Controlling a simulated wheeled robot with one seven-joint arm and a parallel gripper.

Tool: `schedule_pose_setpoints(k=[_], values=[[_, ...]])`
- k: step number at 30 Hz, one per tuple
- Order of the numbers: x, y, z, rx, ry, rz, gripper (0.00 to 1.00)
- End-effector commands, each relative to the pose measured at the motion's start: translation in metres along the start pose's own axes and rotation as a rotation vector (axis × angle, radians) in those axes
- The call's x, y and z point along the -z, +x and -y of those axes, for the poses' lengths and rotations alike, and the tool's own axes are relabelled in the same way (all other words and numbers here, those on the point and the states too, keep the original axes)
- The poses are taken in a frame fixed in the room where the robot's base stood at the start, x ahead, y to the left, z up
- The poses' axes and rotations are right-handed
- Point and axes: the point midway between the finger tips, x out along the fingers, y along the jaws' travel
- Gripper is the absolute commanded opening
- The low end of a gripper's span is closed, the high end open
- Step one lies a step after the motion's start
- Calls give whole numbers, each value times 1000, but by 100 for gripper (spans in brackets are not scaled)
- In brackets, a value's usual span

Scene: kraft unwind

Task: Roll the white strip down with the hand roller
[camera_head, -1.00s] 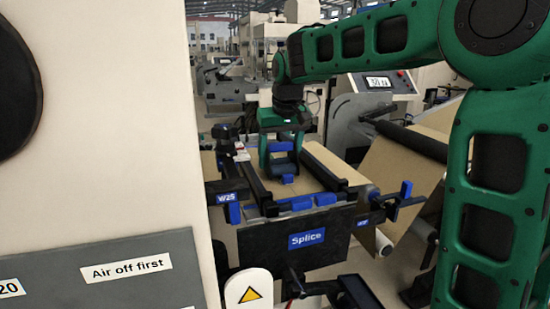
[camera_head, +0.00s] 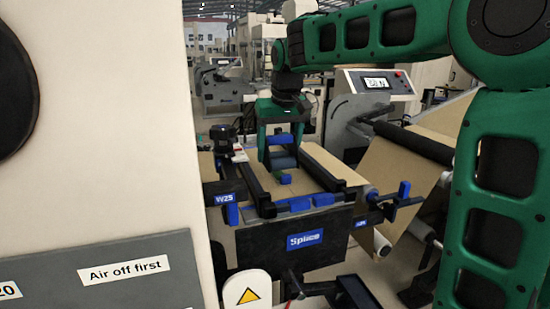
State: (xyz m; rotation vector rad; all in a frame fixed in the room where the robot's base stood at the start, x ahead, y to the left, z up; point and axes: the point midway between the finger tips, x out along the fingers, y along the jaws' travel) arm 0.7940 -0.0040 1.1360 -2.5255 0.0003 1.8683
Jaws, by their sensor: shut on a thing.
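My gripper (camera_head: 283,150) points down over the splice table (camera_head: 318,186), between its two dark clamp bars. It is shut on the hand roller (camera_head: 284,160), whose blue handle shows between the fingers with a grey-blue roll below it. The brown kraft web (camera_head: 306,183) lies flat on the table under the roller. Whether the roller touches the web is not clear.
Dark clamp bars (camera_head: 324,169) flank the web, with blue catches (camera_head: 293,205) at the front edge. A black-topped post (camera_head: 223,135) stands at the table's left corner. A cream machine wall (camera_head: 110,120) fills the left. A kraft web (camera_head: 400,180) slopes at the right.

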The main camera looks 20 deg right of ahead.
Motion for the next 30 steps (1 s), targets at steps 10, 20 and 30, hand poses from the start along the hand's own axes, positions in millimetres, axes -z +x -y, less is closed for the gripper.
schedule_pose_setpoints(k=[10, 20, 30], values=[[8, -24, 0, 0, 1, -3, 39], [13, -41, 0, 0, 1, -3, 39], [13, -42, 0, 0, 1, -2, 39]])
